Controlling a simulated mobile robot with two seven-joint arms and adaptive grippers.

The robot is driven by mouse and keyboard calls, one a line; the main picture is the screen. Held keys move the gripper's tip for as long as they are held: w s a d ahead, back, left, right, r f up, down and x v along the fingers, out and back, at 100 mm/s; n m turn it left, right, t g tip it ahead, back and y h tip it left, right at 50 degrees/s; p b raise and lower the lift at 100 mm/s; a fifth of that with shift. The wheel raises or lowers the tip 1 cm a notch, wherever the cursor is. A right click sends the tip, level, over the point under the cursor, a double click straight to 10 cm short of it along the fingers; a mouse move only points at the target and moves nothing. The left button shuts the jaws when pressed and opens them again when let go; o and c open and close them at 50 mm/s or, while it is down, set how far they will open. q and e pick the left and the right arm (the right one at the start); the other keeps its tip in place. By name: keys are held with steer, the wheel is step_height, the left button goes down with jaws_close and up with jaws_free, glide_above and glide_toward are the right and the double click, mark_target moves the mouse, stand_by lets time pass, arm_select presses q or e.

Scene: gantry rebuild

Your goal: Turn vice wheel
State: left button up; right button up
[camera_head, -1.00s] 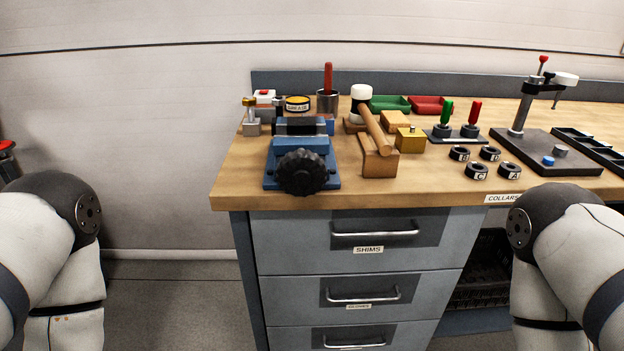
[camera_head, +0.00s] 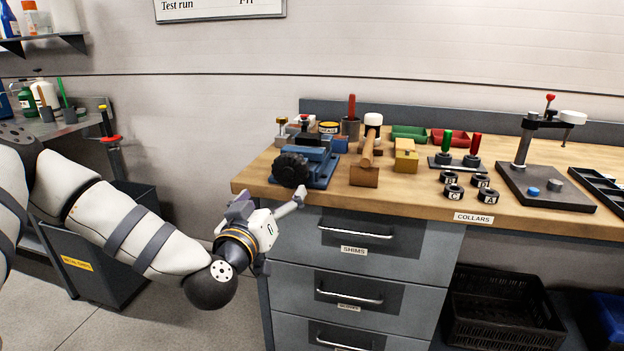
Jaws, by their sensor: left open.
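The vice (camera_head: 320,167) is blue with dark jaws and sits at the left front of the wooden workbench. Its black knobbed wheel (camera_head: 291,170) faces the front edge of the bench. My left gripper (camera_head: 272,200) is open and empty, just in front of and below the wheel. One finger reaches to the right by the bench edge below the wheel; the other is to the left. It looks apart from the wheel, though the exact gap is hard to tell. My right gripper is out of view.
A hammer rests on a wooden block (camera_head: 364,177) right of the vice, with a brass block (camera_head: 406,160) beyond. Several black collars (camera_head: 453,192) and a press (camera_head: 545,185) stand farther right. Drawers (camera_head: 350,244) lie under the bench edge. A dark bin (camera_head: 110,265) stands at left.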

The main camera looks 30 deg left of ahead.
mark_target(290, 174)
arm_select(q)
steer(key=x, duration=1.1)
steer(key=shift+a+f+b, duration=0.15)
steer(key=shift+f+b, duration=0.2)
steer(key=shift+f, duration=0.05)
steer(key=shift+w+r, duration=0.15)
steer(key=shift+w, duration=0.25)
steer(key=shift+r, duration=0.15)
steer(key=c, duration=1.2)
